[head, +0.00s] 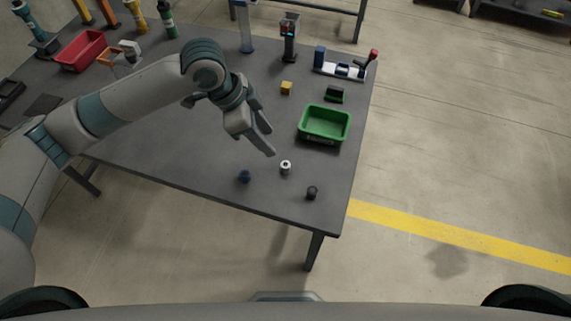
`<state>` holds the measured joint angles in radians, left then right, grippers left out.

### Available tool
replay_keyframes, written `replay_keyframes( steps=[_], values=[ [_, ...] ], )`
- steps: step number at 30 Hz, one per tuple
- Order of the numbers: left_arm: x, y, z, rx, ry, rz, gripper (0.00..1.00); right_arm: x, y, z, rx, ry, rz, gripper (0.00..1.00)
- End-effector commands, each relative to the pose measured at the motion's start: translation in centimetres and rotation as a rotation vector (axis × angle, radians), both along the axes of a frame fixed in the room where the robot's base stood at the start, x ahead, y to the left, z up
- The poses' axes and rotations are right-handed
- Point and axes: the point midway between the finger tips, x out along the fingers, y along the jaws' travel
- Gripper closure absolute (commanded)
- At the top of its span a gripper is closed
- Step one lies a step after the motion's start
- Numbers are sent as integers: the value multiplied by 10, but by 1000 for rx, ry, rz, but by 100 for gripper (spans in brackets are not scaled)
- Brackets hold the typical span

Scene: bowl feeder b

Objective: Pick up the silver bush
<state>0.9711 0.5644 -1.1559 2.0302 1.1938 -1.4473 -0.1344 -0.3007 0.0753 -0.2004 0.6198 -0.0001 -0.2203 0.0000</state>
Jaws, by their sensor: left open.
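The silver bush (285,167) is a small, light metallic ring with a dark hole, upright on the grey table near its front right part. My left gripper (265,144) is above the table, just up and left of the silver bush in the head view, with its fingers pointing down and right. It is open, with nothing seen between its fingers, and appears apart from the bush. My right gripper is not in view.
A blue bush (244,176) stands left of the silver one and a black bush (312,192) to its right, near the table edge. A green bin (325,123) sits behind. A yellow block (286,88) and a small fixture (345,70) lie farther back. A red bin (81,50) is far left.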

Motion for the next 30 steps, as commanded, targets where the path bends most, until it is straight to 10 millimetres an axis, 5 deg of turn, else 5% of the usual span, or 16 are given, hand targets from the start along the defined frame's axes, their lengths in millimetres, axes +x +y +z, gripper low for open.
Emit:
replay_keyframes(
  steps=[13, 30],
  values=[
    [3, -27, -65, 0, 2, 0, 57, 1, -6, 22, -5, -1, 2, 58],
    [4, -30, -76, 0, 1, 2, 57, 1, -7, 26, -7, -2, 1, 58]
  ],
)
